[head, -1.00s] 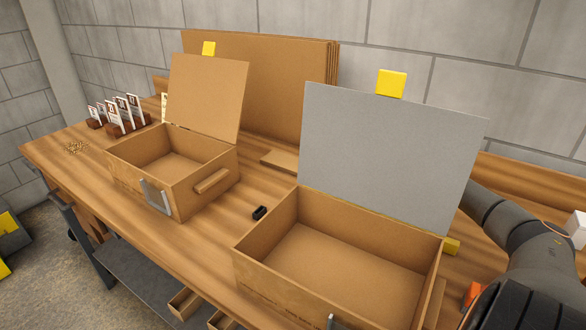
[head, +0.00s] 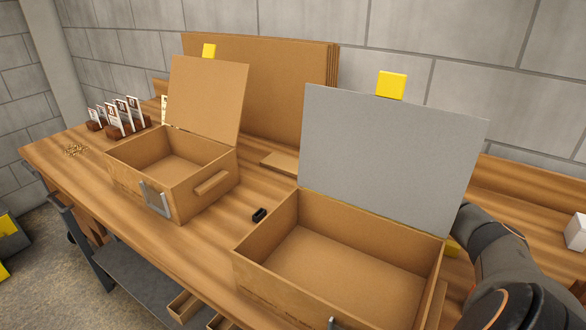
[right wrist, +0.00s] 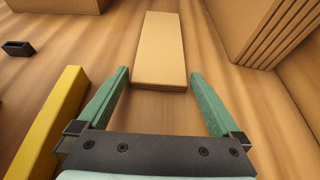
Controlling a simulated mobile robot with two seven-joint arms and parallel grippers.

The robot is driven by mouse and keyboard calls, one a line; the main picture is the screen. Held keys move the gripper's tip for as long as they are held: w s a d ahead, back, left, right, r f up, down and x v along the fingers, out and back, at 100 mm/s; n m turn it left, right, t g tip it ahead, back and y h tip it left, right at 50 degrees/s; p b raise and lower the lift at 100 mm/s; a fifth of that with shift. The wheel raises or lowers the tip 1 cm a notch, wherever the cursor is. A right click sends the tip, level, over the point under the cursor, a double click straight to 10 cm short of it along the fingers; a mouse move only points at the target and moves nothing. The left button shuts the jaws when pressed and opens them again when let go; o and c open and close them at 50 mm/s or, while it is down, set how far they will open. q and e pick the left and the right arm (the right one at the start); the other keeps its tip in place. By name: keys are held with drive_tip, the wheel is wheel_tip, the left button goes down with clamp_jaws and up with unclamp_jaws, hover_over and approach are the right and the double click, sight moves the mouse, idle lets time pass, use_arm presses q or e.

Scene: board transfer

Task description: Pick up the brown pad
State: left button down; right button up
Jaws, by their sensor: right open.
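The brown pad (head: 283,160) lies flat on the table, between the left box and the grey lid, in front of the leaning boards. In the right wrist view the pad (right wrist: 161,50) runs lengthwise away from me, its near end between the fingertips. My right gripper (right wrist: 160,75) is open and empty, its green fingers on either side of that near end; I cannot tell its height above the table. In the head view the grey lid hides this gripper. My left gripper is in neither view.
The open left box (head: 185,196) and open right box (head: 262,245) flank the pad; the grey lid (head: 390,155) stands up. Leaning boards (head: 265,75) stand behind. A small black object (head: 259,215) lies between the boxes. A yellow bar (right wrist: 48,122) is beside my left finger.

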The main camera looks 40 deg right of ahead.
drive_tip(key=c, duration=1)
drive_tip(key=shift+c, duration=0.4)
drive_tip(key=shift+r, duration=0.1)
